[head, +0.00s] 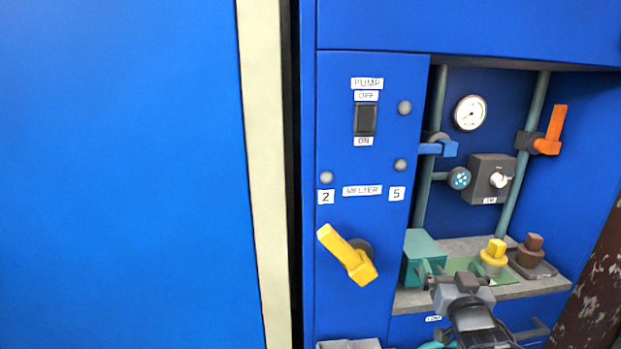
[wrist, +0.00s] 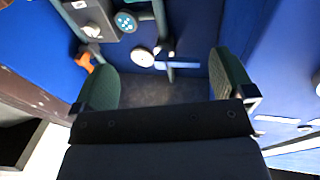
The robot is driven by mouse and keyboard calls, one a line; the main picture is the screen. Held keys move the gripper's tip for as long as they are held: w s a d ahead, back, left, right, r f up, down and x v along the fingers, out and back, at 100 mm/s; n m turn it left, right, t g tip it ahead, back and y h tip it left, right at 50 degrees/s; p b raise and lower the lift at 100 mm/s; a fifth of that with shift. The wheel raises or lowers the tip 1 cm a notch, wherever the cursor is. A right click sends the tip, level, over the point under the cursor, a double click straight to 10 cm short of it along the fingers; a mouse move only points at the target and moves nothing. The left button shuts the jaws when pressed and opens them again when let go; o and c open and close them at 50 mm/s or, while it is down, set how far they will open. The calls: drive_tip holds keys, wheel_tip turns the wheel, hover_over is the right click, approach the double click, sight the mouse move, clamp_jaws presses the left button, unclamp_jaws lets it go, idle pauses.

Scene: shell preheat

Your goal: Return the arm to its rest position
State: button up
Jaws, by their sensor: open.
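My gripper (head: 450,272) is at the lower right in the head view, in front of the shelf of the recessed bay. In the wrist view my gripper (wrist: 165,70) shows two dark green fingers spread wide apart, with nothing between them. Dark recess shows beyond the gap. My forearm rises from the bottom edge in the head view. The gripper partly covers the shelf's front edge; whether it touches anything there I cannot tell.
A yellow lever (head: 347,256) juts from the left panel. Blue (head: 447,148) and orange (head: 550,135) valve handles are higher up.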

drive_tip(key=s+a+r+n+g+y+p, duration=0.2)
drive_tip(key=s+a+r+g+p, duration=1.1)
drive_tip(key=p, duration=0.9)
wheel_tip(320, 180, up, 2)
drive_tip(key=shift+s+a+r+g+y, duration=0.15)
drive_tip(key=shift+s+a+g+y, duration=0.3)
drive_tip(key=shift+g, duration=0.55)
drive_tip(key=shift+d, duration=0.15)
drive_tip(key=shift+c, duration=0.2)
